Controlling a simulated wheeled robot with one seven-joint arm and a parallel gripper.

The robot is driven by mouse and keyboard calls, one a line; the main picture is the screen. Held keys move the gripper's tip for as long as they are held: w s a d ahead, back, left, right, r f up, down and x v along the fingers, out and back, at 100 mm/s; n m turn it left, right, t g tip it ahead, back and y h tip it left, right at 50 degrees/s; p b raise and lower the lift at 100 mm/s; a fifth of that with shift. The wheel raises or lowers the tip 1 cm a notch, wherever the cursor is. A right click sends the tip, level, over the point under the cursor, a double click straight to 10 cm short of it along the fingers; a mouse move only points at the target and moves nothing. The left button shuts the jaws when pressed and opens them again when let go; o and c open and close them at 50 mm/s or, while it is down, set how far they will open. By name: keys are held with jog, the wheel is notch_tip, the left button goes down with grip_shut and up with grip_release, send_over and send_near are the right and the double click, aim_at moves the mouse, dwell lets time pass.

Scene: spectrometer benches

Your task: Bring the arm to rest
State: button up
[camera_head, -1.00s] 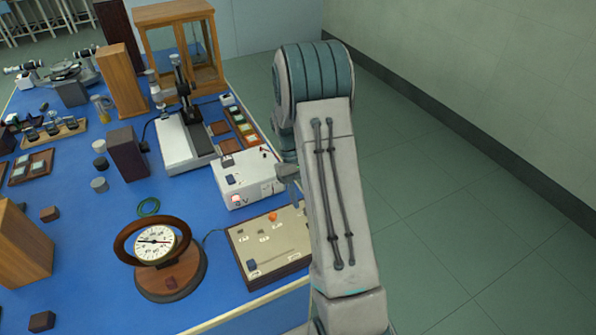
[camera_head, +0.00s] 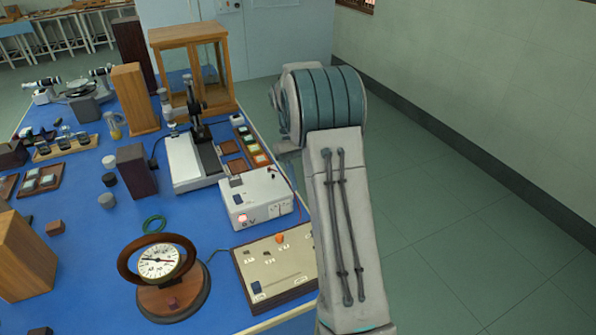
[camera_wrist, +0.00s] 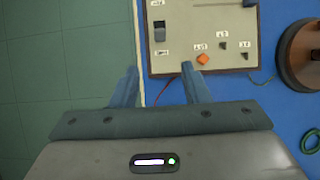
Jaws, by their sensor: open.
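My gripper (camera_wrist: 159,88) shows in the wrist view with its two fingers apart and nothing between them. It hangs over the table's edge, beside the cream control board (camera_wrist: 217,53). In the head view my arm stands raised and bent to the right of the table, and it hides the gripper almost wholly. The cream control board (camera_head: 300,262) lies at the front right of the blue table (camera_head: 215,310), partly behind my arm. An orange knob (camera_head: 280,238) is on the board, and it also shows near the right finger in the wrist view (camera_wrist: 203,58).
A white power box (camera_head: 255,199) with a red light stands behind the board. A round dial meter (camera_head: 160,262) on a wooden base stands left of it. A wood-and-glass case (camera_head: 160,42) stands farther back. The green floor (camera_head: 450,240) right of the table is clear.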

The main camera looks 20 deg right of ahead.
jog(key=s+a+r+t, duration=0.3)
jog(key=s+a+r, duration=0.2)
jog(key=s, duration=0.3)
jog(key=s+a+r+t, duration=0.3)
jog(key=s+a+r, duration=0.15)
jog(key=s, duration=0.25)
jog(key=s+a+f+t, duration=0.1)
jog(key=s+a+t, duration=0.1)
jog(key=s, duration=0.6)
jog(key=shift+a+f+t, duration=0.15)
jog(key=shift+f+t, duration=0.05)
jog(key=shift+t, duration=0.4)
